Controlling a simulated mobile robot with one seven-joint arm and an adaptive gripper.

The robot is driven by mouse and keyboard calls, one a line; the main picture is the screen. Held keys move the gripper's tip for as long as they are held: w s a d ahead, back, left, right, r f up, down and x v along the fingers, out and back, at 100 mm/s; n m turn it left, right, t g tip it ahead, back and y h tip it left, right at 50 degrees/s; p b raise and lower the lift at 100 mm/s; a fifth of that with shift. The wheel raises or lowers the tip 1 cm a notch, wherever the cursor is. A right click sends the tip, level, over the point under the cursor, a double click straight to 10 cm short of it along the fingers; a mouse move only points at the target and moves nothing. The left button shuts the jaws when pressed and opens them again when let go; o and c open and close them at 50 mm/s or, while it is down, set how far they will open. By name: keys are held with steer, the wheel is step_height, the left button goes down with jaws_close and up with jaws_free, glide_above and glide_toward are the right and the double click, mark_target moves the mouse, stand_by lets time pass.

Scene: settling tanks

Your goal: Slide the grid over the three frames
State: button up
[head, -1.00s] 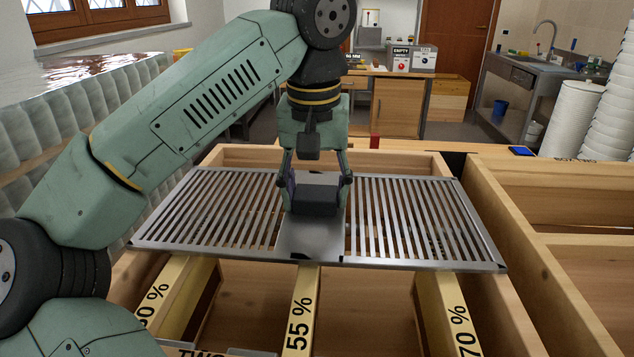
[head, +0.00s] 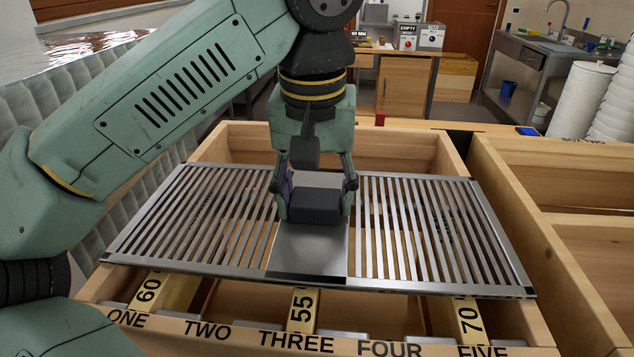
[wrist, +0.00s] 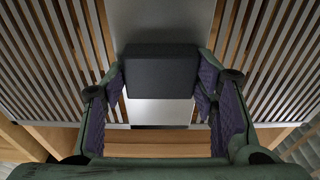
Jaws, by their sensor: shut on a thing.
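The metal slatted grid (head: 405,235) lies across the wooden box, over three pale frames. The near ends of the frames marked 60 (head: 150,287), 55 (head: 302,309) and 70 (head: 468,318) stick out past its near edge; the rest is mostly hidden, with bits glimpsed through the slats. My gripper (head: 316,203) is shut on the dark block-shaped handle (head: 313,208) on the grid's solid middle plate. The wrist view shows the handle (wrist: 161,70) between my fingers and slats on both sides. Whether the grid touches every frame cannot be told.
The box's front wall (head: 345,345) carries the words ONE to FIVE. Its back wall (head: 230,150) stands behind the grid. Another wooden box (head: 560,185) is close on the right. Stacked white containers (head: 582,100) stand at the back right.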

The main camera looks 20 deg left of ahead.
mark_target(311, 240)
steer(key=shift+s+d, duration=0.25)
steer(key=shift+s, duration=0.6)
steer(key=shift+s+d, duration=0.25)
steer(key=shift+s, duration=0.6)
steer(key=shift+s+d, duration=0.25)
steer(key=shift+s, duration=0.6)
steer(key=shift+p, duration=0.8)
steer(key=o, duration=1.7)
steer(key=shift+c, duration=0.2)
steer(key=shift+f+b, duration=0.2)
steer(key=shift+b, duration=0.45)
